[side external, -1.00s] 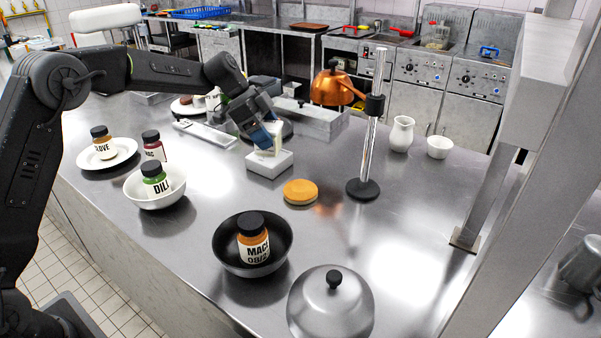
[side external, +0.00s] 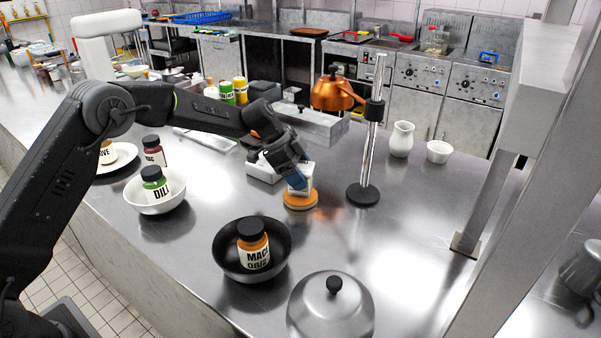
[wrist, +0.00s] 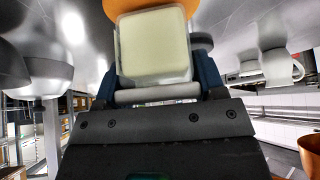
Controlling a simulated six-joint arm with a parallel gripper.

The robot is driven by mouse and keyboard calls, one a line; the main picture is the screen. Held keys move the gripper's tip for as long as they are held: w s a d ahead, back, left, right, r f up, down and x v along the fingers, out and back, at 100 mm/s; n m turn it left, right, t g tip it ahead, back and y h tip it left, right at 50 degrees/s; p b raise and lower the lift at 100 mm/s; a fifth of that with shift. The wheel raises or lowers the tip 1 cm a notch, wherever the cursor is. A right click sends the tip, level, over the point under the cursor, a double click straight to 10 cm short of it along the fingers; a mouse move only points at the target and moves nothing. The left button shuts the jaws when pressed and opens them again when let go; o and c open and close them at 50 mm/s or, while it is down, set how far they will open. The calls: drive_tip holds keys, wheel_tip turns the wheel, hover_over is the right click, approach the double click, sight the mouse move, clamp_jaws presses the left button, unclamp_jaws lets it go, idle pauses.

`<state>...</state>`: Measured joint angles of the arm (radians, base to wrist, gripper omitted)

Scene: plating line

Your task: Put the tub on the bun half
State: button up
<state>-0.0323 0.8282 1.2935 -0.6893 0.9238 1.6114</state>
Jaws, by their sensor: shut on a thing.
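The tub (side external: 308,174) is small, pale and box-like. My gripper (side external: 298,182) is shut on it, with its blue fingers at the tub's sides. The tub is right over the bun half (side external: 300,203), a flat round orange-brown disc on the steel counter. I cannot tell whether the tub's underside touches the bun half or is just above it. In the wrist view the tub (wrist: 153,48) fills the space between the fingers, and the orange bun half (wrist: 140,5) shows behind it, partly hidden.
A white block (side external: 260,171) is just left of the gripper. A stand with a round black base (side external: 362,194) rises close by on the right. A black bowl (side external: 223,258) with a jar and a metal dome lid (side external: 331,308) are in front.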

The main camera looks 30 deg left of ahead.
drive_tip(key=o, duration=1)
drive_tip(key=shift+f, duration=0.15)
drive_tip(key=shift+a+r, duration=0.1)
drive_tip(key=shift+r, duration=0.25)
drive_tip(key=v, duration=1.1)
drive_tip(key=shift+s+a+r, duration=0.1)
drive_tip(key=shift+a+r, duration=0.1)
drive_tip(key=shift+r, duration=0.1)
